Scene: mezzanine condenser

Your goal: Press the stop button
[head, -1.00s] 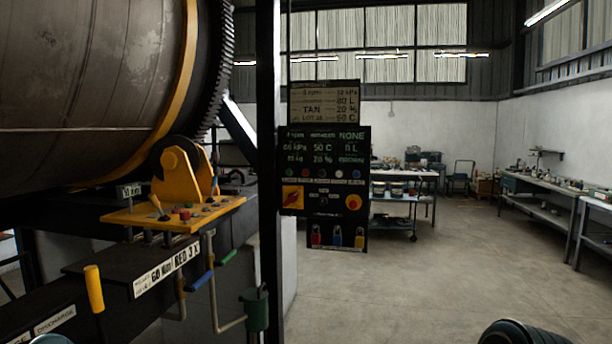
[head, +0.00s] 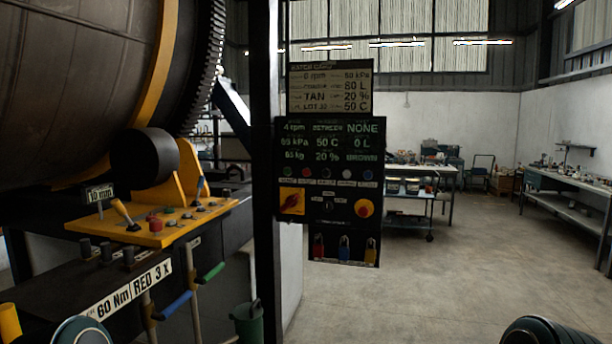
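A dark control panel (head: 330,150) hangs ahead, right of a black post. It has a row of small coloured buttons, including a red button (head: 306,172); their labels are too small to read. A yellow console (head: 190,224) at left carries another red button (head: 155,224) and levers. I cannot tell which button is marked stop. Neither gripper shows; only dark rounded parts of my arms appear at the bottom edge.
A large drum (head: 75,90) with a gear ring fills the upper left. The black post (head: 265,180) stands between console and panel. A green bucket (head: 248,324) is at its foot. Workbenches (head: 568,205) stand along the back and right. The floor at right is clear.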

